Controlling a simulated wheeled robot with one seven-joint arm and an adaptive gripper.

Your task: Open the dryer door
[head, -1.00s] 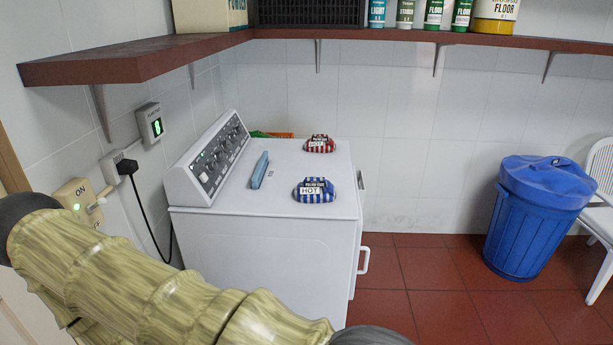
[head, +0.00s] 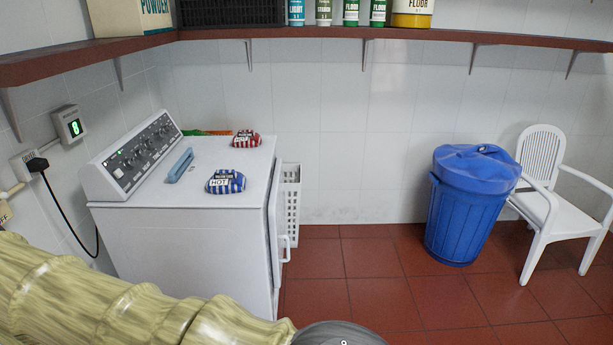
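The white dryer (head: 180,245) stands against the left wall in the head view, with its control panel (head: 136,155) along the wall side. Its door (head: 276,225) is on the right-hand face, seen nearly edge-on, with a white handle (head: 286,247) sticking out to the right. The door looks closed or nearly so; the edge-on angle hides which. My arm crosses the lower left, in front of the dryer's lower part. My gripper's fingers are out of view, below the picture.
A blue lidded bin (head: 466,210) and a white chair (head: 545,190) stand at the right. A white basket (head: 291,200) is behind the dryer's door side. Two bags, red (head: 246,139) and blue (head: 226,181), lie on top. A shelf (head: 400,36) runs overhead. Floor (head: 380,290) right of the dryer is clear.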

